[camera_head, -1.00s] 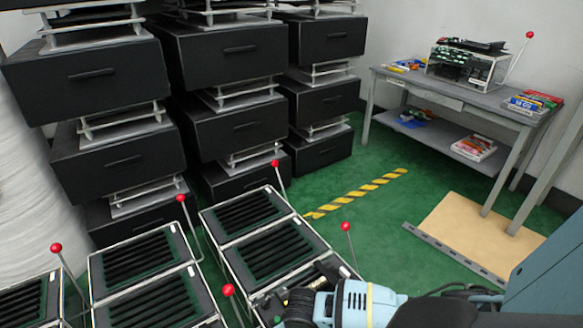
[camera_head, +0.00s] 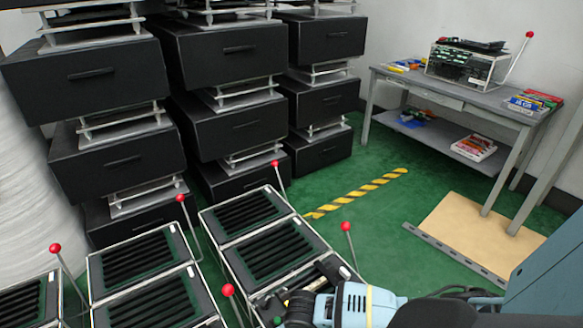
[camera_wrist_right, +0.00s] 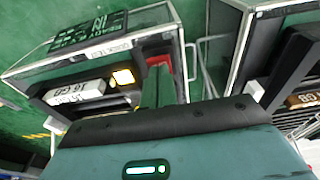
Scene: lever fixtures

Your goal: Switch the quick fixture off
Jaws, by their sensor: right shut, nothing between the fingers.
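Several black-slotted lever fixtures stand at the lower left of the head view, including one near fixture (camera_head: 262,258). Their levers end in red balls, such as a near ball (camera_head: 228,290) and a right ball (camera_head: 346,226). In the right wrist view, the shut, empty gripper (camera_wrist_right: 160,88) is close to a fixture (camera_wrist_right: 95,65) with an amber light (camera_wrist_right: 123,77). Contact is unclear. My left gripper is out of view.
Black drawer units (camera_head: 228,50) are stacked at the back. A grey table (camera_head: 440,88) at the right holds another lever fixture (camera_head: 470,64) and small boxes. A tan board (camera_head: 470,235) lies on the green floor. Open floor (camera_head: 385,225) lies between.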

